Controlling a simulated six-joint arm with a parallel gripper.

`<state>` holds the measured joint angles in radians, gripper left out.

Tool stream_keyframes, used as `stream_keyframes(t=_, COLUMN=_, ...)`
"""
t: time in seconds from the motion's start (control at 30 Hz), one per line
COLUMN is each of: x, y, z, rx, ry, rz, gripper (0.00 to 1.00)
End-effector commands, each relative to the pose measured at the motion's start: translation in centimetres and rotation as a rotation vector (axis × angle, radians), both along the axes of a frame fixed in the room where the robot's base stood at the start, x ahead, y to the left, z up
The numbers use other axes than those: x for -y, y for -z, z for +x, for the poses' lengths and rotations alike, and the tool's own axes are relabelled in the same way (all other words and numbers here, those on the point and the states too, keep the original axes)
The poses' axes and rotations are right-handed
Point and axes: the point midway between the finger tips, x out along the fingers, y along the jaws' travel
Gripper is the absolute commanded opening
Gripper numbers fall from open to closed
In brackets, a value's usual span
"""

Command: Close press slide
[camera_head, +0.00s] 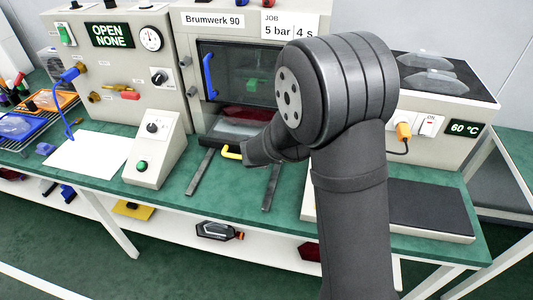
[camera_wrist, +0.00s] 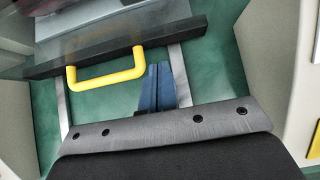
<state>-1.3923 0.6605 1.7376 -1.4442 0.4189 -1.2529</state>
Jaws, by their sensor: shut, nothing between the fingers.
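The press slide (camera_wrist: 190,33) shows in the wrist view as a plate with a dark front bar and a yellow handle (camera_wrist: 105,80). In the head view the yellow handle (camera_head: 231,153) is in front of the press opening, partly hidden by my wrist. Two metal rails (camera_head: 199,174) run forward from the press over the green bench. My gripper (camera_wrist: 158,66) shows its blue fingers together and empty, just right of the handle and close to the front bar. I cannot tell whether they touch the bar. The fingertips are hidden in the head view.
The press (camera_head: 240,60) has a glass door with a blue handle (camera_head: 209,76); its display (camera_head: 112,35) reads OPEN NONE. A control box (camera_head: 154,150) stands left of the rails. A heater unit (camera_head: 440,105) and a dark pad (camera_head: 430,208) are on the right.

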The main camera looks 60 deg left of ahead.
Motion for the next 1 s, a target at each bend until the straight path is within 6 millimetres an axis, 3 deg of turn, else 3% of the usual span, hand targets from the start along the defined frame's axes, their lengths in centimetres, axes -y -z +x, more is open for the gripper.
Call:
stream_keyframes(t=0.1, x=-1.0, y=1.2, z=1.1, rx=-0.001, ry=0.001, rz=-0.001, gripper=0.0)
stream_keyframes(t=0.3, x=-3.0, y=1.0, z=3.0, rx=0.0, ry=0.003, rz=0.002, gripper=0.0)
stream_keyframes(t=0.83, x=-3.7, y=1.0, z=3.7, rx=0.0, ry=0.001, rz=0.001, gripper=0.0)
stream_keyframes(t=1.0, x=-5.5, y=1.0, z=5.6, rx=-0.001, ry=0.004, rz=0.003, gripper=0.0)
